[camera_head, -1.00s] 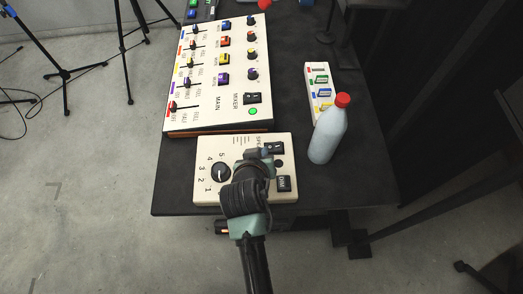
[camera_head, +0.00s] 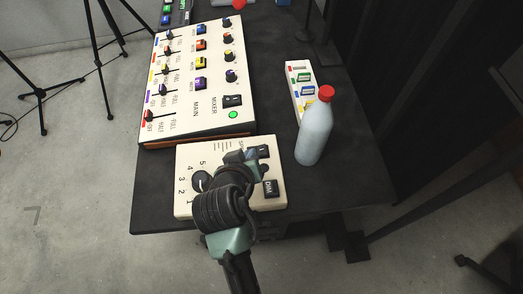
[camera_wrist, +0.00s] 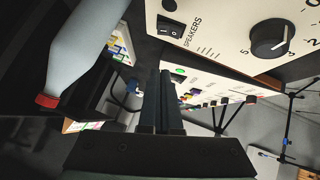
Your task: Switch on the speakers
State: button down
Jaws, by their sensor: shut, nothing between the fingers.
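The speaker box (camera_head: 228,150) is a cream panel at the table's near edge, with a dark numbered knob (camera_head: 201,181) and a DIM button (camera_head: 271,188). Its black rocker switch (camera_head: 263,151) is at the upper right of the panel, partly hidden by my gripper in the head view. The wrist view shows the switch (camera_wrist: 170,27) clearly, beside the word SPEAKERS. My gripper (camera_head: 243,157) is shut and empty, just left of the switch; I cannot tell whether it touches. The shut fingers (camera_wrist: 167,78) also show in the wrist view, pointing past the panel. No lit lamp shows on this box.
A mixer (camera_head: 188,120) with faders, knobs and a lit green lamp (camera_head: 233,114) lies behind the speaker box. A pale bottle with a red cap (camera_head: 314,133) stands to the right, in front of a small white button panel (camera_head: 294,72). The table right of the box is clear.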

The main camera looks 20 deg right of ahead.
send_over(262, 146)
jog(key=s+a, duration=0.2)
jog(key=a, duration=0.1)
notch_tip(262, 146, down, 7)
jog(key=shift+s+d+r+b, duration=0.1)
jog(key=shift+d+r+b, duration=0.05)
jog(key=shift+b, duration=0.15)
jog(key=shift+s+d+f, duration=0.1)
jog(key=shift+d+f, duration=0.1)
jog(key=shift+f, duration=0.45)
jog(key=shift+s+d+f, duration=0.1)
jog(key=shift+d+f, duration=0.05)
jog(key=shift+f, duration=0.45)
jog(key=shift+d+f, duration=0.2)
jog(key=shift+f, duration=0.45)
